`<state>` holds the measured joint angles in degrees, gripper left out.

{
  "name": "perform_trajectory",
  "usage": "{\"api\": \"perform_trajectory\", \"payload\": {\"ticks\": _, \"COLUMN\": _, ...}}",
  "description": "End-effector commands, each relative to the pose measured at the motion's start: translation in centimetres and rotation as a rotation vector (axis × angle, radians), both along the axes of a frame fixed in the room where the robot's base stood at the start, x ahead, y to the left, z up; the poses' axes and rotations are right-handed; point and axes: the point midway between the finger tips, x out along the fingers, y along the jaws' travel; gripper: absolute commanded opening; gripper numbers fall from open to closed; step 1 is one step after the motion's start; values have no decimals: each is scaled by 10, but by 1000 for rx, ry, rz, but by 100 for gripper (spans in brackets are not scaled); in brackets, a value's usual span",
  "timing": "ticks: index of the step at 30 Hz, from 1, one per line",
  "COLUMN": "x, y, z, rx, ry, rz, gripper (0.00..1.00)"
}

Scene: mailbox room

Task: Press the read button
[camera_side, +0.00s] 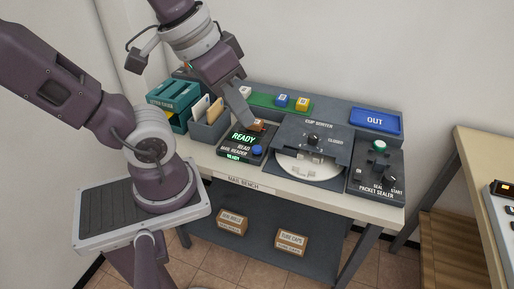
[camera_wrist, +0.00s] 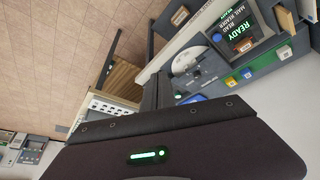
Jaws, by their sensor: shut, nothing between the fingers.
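The mail reader (camera_side: 236,152) is a dark box on the bench with a lit green READY display. Its round blue read button (camera_side: 257,150) is at the front right of its top, by the word READ. In the wrist view the button (camera_wrist: 217,37) is clear, beside the READY display (camera_wrist: 236,39). A small brown block (camera_side: 258,126) is at the back of the reader. My gripper (camera_side: 251,123) points down by that block, behind and above the button and apart from it. It is shut and empty. Whether the fingertips touch the block is unclear.
To the left are a teal letter rack (camera_side: 172,97) and a grey holder (camera_side: 209,131) with envelopes. A blue cube (camera_side: 282,100) and a yellow cube (camera_side: 302,104) stand behind. The sorter (camera_side: 326,140) and packet sealer (camera_side: 376,172) are right, below the blue OUT tray (camera_side: 398,130).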

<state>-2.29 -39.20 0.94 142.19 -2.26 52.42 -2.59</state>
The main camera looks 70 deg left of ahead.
Motion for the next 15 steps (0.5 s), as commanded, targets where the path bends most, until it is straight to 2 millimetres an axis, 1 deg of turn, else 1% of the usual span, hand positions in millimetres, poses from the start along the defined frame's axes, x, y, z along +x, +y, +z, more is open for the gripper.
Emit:
{"api": "perform_trajectory", "payload": {"ticks": 2, "x": 14, "y": 5, "z": -6, "rx": -115, "ry": 112, "rz": 182, "gripper": 0}}
{"api": "perform_trajectory", "payload": {"ticks": 5, "x": 39, "y": 19, "z": -17, "rx": -320, "ry": 289, "rz": 526, "gripper": 0}}
{"api": "perform_trajectory", "payload": {"ticks": 6, "x": 50, "y": 26, "z": -22, "rx": -404, "ry": 357, "rz": 675, "gripper": 0}}
{"api": "perform_trajectory", "payload": {"ticks": 8, "x": 67, "y": 41, "z": -32, "rx": -525, "ry": 456, "rz": 898, "gripper": 0}}
{"api": "perform_trajectory", "payload": {"ticks": 9, "x": 78, "y": 54, "z": -39, "rx": -605, "ry": 517, "rz": 1050, "gripper": 0}}
{"api": "perform_trajectory", "payload": {"ticks": 11, "x": 93, "y": 75, "z": -52, "rx": -720, "ry": 608, "rz": 1278, "gripper": 0}}
{"api": "perform_trajectory", "payload": {"ticks": 12, "x": 101, "y": 91, "z": -62, "rx": -793, "ry": 661, "rz": 1425, "gripper": 0}}
{"api": "perform_trajectory", "payload": {"ticks": 14, "x": 110, "y": 114, "z": -78, "rx": -891, "ry": 738, "rz": 1626, "gripper": 0}}
{"api": "perform_trajectory", "payload": {"ticks": 15, "x": 114, "y": 129, "z": -89, "rx": -950, "ry": 782, "rz": 1750, "gripper": 0}}
